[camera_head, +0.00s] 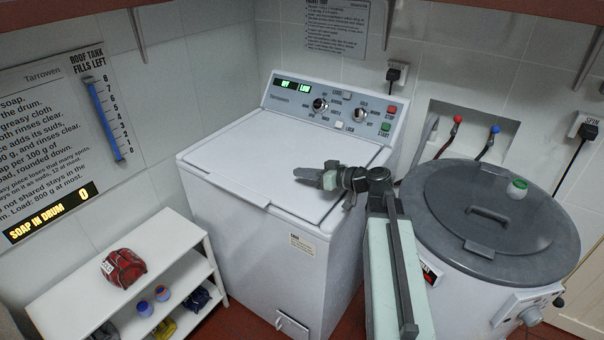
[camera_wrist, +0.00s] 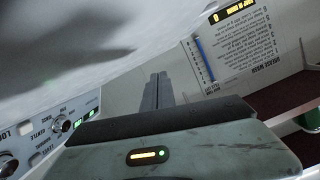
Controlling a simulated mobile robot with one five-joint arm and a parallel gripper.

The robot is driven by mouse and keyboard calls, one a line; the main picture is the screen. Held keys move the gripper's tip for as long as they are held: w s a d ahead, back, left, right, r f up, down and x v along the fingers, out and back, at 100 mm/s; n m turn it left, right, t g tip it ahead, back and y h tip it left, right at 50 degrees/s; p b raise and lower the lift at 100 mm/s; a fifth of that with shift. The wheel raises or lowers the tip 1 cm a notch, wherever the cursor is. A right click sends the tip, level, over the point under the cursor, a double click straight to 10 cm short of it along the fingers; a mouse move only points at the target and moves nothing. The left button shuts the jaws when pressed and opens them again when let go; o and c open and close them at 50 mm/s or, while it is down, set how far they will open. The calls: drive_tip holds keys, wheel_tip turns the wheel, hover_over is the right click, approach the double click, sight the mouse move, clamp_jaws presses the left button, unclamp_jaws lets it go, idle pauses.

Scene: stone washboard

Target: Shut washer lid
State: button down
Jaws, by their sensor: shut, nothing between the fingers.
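The white washer (camera_head: 270,250) stands in the middle of the head view. Its white lid (camera_head: 250,165) lies flat over the top and looks shut; no drum opening shows. My gripper (camera_head: 308,177) is just over the right part of the lid, its fingers pointing left. In the wrist view my gripper (camera_wrist: 157,88) is shut and empty, with the two fingers together. A pale surface, likely the lid, fills the top of that view close to the fingers. Whether the fingers touch the lid I cannot tell.
A control panel (camera_head: 335,108) with knobs and lit displays rises behind the lid. A white shelf (camera_head: 75,290) with a red bundle (camera_head: 122,268) stands at left.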

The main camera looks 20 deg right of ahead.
wheel_tip(320, 180, up, 5)
drive_tip(key=p, duration=0.5)
drive_tip(key=p+v, duration=0.1)
drive_tip(key=v, duration=0.8)
drive_tip(key=shift+s+f, duration=0.3)
drive_tip(key=shift+s, duration=0.3)
drive_tip(key=shift+d, duration=0.1)
